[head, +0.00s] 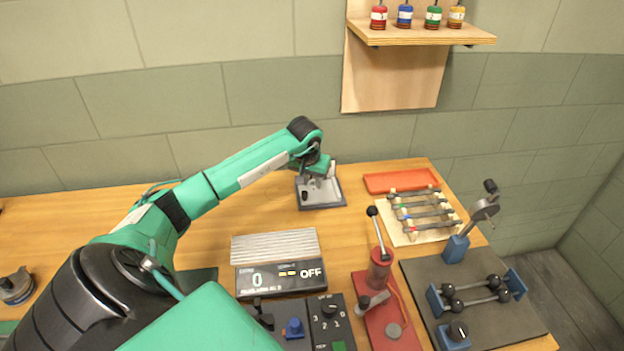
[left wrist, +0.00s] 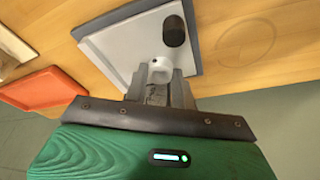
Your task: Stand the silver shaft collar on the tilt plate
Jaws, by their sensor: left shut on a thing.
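My left gripper (head: 315,182) reaches over a shallow grey-rimmed tray (head: 325,205) at the back middle of the table. In the left wrist view its fingers (left wrist: 164,88) are shut on a small pale ring-like piece, the silver shaft collar (left wrist: 160,70), over the tray's light floor. I cannot tell whether the collar touches the floor. A ribbed light-grey plate (head: 274,245) lies behind a display panel reading 0 and OFF; I cannot tell for certain which thing is the tilt plate. My right gripper is not in view.
An orange tray (head: 401,180) and a rack of coloured rods (head: 420,216) stand to the right. A red lever stand (head: 380,275) and a dark mat with a blue fixture (head: 478,295) are nearer. Bare wood lies between the grey-rimmed tray and the ribbed plate.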

